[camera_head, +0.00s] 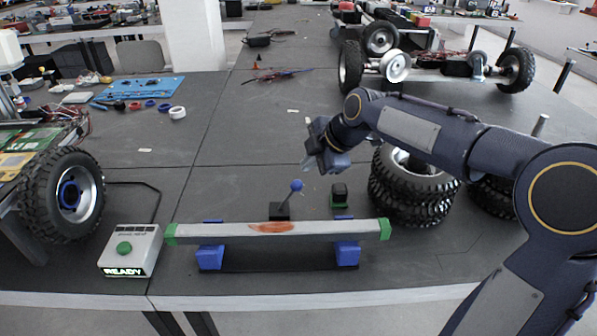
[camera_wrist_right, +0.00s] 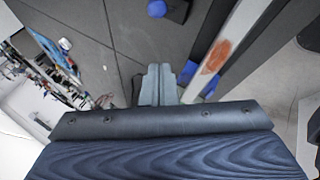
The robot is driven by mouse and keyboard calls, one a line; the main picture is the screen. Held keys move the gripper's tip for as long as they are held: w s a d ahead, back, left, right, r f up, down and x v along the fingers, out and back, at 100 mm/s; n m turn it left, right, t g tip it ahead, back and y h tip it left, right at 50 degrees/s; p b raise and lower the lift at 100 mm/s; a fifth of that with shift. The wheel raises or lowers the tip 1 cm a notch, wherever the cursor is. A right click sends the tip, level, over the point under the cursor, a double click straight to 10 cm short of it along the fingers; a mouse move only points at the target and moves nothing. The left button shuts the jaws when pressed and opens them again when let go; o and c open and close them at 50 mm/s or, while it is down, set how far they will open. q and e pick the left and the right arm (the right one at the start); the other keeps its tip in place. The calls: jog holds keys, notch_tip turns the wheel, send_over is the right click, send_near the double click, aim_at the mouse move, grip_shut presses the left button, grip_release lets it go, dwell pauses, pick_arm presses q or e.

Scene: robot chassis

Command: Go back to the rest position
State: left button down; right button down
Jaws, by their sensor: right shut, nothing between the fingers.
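My right gripper (camera_head: 309,163) is shut and empty. It hangs above the dark table, beyond the grey bar and above and to the right of the blue-knobbed lever. In the right wrist view its two fingers (camera_wrist_right: 159,84) lie side by side, with nothing between them. My right arm comes in from the right and bends over the stacked tyres. My left gripper is not in view.
A grey bar (camera_head: 330,229) with green ends and an orange patch rests on blue supports (camera_head: 347,253). Near it are a blue-knobbed lever (camera_head: 296,186), a small green-black block (camera_head: 339,195), a READY button box (camera_head: 130,250), stacked tyres (camera_head: 411,201) and a left wheel (camera_head: 60,194).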

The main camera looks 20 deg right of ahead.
jog(key=s+d+r+m+p, duration=0.2)
jog(key=s+m, duration=0.7)
jog(key=s, duration=0.7)
jog(key=s+a+f+m, duration=0.1)
jog(key=s+f+m, duration=0.2)
jog(key=s+m, duration=0.2)
jog(key=s+a+f+m+p, duration=0.1)
jog(key=s+f+m, duration=0.2)
jog(key=s+m, duration=0.3)
jog(key=s, duration=0.3)
jog(key=shift+s+a+f, duration=0.15)
jog(key=shift+a+f, duration=0.05)
jog(key=shift+a, duration=0.15)
